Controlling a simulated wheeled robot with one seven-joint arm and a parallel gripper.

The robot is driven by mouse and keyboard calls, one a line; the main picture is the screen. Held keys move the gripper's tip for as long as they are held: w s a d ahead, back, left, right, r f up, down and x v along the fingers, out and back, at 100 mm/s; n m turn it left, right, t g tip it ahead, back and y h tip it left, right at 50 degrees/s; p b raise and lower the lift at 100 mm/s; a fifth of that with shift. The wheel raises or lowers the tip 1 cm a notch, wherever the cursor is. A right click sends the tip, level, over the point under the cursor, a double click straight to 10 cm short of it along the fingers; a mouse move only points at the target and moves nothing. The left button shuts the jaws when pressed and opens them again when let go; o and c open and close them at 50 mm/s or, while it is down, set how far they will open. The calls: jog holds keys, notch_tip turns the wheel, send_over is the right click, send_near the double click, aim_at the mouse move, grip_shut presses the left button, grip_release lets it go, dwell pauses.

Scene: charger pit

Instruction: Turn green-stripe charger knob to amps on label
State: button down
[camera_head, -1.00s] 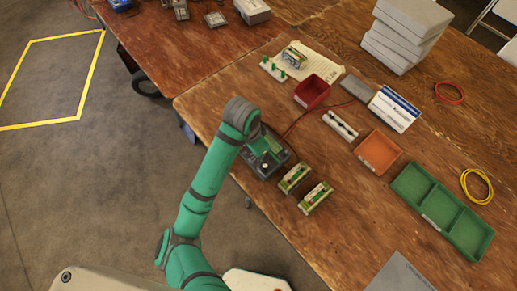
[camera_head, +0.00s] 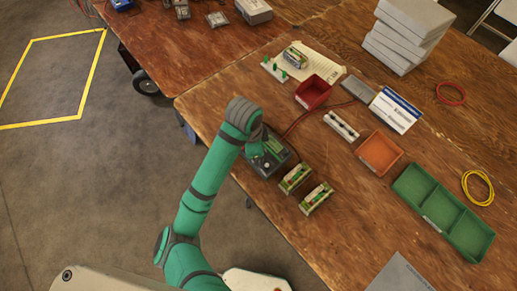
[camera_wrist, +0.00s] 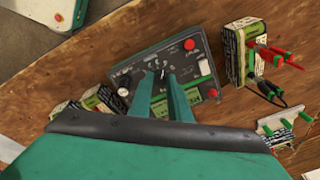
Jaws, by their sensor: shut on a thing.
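The charger (camera_head: 272,160) is a dark box near the table's left edge, partly hidden under my arm in the head view. In the wrist view the charger's panel (camera_wrist: 140,62) shows a green stripe along its edge, a dial with pale marks and red buttons. My gripper (camera_wrist: 160,76) reaches down to the panel's middle, its two green fingers shut on the knob (camera_wrist: 161,72) of the dial. The fingers mostly hide the knob, so its setting cannot be read. Two green-and-yellow batteries (camera_head: 294,179) (camera_head: 316,198) stand beside the charger; their print is too small to read.
A red bin (camera_head: 313,92), an orange tray (camera_head: 380,153) and a green divided tray (camera_head: 442,211) lie to the right. In the wrist view, red and black clips (camera_wrist: 275,57) are close to a battery at the right.

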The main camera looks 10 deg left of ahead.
jog(key=shift+d, duration=0.1)
jog(key=c, duration=1.7)
grip_release()
jog(key=shift+s, duration=0.1)
jog(key=shift+o, duration=0.2)
notch_tip(320, 180, up, 11)
jog(key=s+a, duration=0.1)
jog(key=shift+s+a+f, duration=0.2)
jog(key=shift+s+a, duration=0.15)
jog(key=shift+d, duration=0.1)
